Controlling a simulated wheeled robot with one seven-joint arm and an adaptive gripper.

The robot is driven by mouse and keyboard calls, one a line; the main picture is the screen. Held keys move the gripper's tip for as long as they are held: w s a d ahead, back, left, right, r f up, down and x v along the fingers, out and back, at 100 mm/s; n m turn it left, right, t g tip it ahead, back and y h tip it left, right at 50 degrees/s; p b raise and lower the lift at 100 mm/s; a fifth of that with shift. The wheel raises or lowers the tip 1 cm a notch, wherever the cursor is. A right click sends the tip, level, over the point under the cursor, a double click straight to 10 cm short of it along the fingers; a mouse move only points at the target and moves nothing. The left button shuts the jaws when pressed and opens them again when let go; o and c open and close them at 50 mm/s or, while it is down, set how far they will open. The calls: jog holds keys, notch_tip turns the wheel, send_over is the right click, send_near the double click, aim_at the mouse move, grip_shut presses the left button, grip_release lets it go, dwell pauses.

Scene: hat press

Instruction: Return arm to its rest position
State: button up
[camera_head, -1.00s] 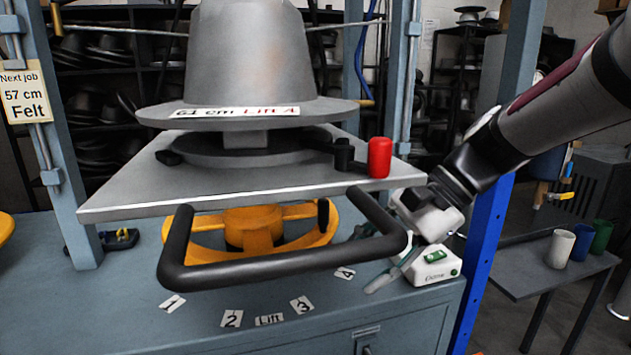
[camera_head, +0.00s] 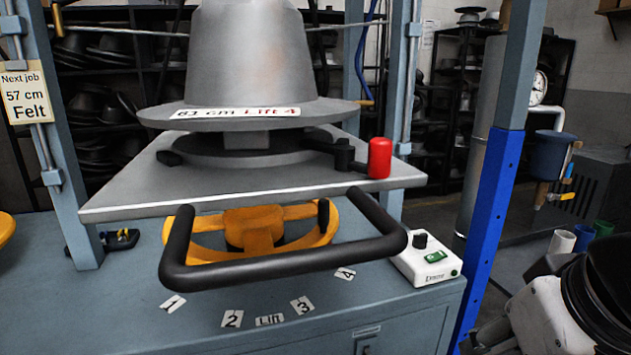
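My arm (camera_head: 545,315) shows only as white and black links at the lower right edge, beside the blue post and clear of the press. My gripper's fingers are not visible. A black bar handle (camera_head: 280,265) juts out in front of the plate. A red knob (camera_head: 380,158) stands on the plate's right side. A yellow handwheel (camera_head: 255,228) sits below the plate. A white control box (camera_head: 428,262) with a black knob and green switch is in full view on the bench.
A blue upright post (camera_head: 492,220) stands right of the bench (camera_head: 130,290). Cups (camera_head: 562,241) stand at the right, partly behind my arm. A "Next job 57 cm Felt" sign (camera_head: 28,95) hangs at left. Number labels lie on the bench front. Space above the control box is clear.

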jog(key=s+f+g, duration=0.4)
jog(key=s, duration=0.5)
notch_tip(320, 180, up, 21)
jog(key=t+p, duration=0.3)
jog(key=p, duration=1.6)
jog(key=shift+s+r, duration=0.15)
jog(key=shift+r, duration=0.05)
